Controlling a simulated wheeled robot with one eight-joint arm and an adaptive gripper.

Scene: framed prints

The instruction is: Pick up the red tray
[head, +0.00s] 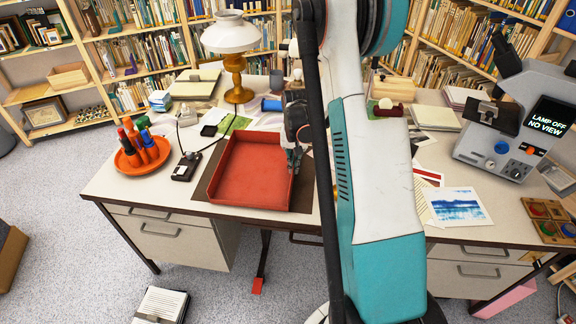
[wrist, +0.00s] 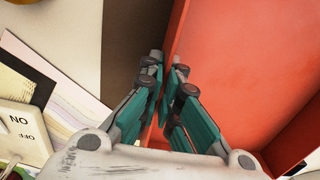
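The red tray (head: 250,172) is a shallow open rectangular box. It lies flat on the desk near the front edge and looks empty. In the wrist view its red floor (wrist: 245,70) fills the right side. My gripper (head: 293,160) is at the tray's right wall in the head view. In the wrist view the fingers (wrist: 167,70) point down, close together, one on each side of the thin tray wall, and look shut on it. The lower part of the wall between the fingers is hidden.
An orange dish of markers (head: 142,158) and a black device (head: 186,166) stand left of the tray. A brass lamp (head: 236,75) stands behind. Prints (head: 455,206) and a grey viewer (head: 510,125) are at the right. A dark mat (head: 205,180) lies under the tray.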

